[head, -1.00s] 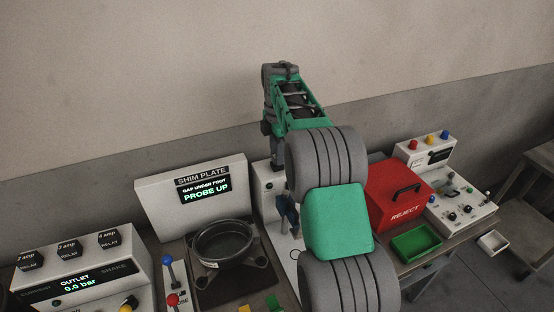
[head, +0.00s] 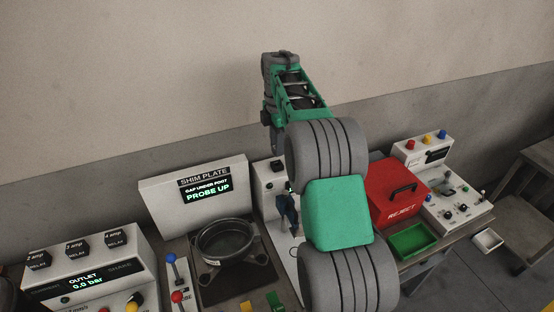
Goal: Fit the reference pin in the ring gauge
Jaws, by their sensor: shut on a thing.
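My arm rises through the middle of the head view. The end of it hangs down behind the green forearm, with a narrow grey part of my gripper (head: 277,142) showing left of the big grey joint. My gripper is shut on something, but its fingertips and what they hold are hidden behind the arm. I cannot make out the reference pin. I cannot identify the ring gauge for certain; a small dark ring outline (head: 293,251) shows on a white plate (head: 284,262) left of my arm.
A dark blue part (head: 288,212) stands by the white plate. Left are the SHIM PLATE panel (head: 170,205), reading PROBE UP, a round dark fixture (head: 226,262) and colour-knobbed levers (head: 177,296). Right are the red REJECT box (head: 385,198), a green tray (head: 414,237) and a control box (head: 425,158).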

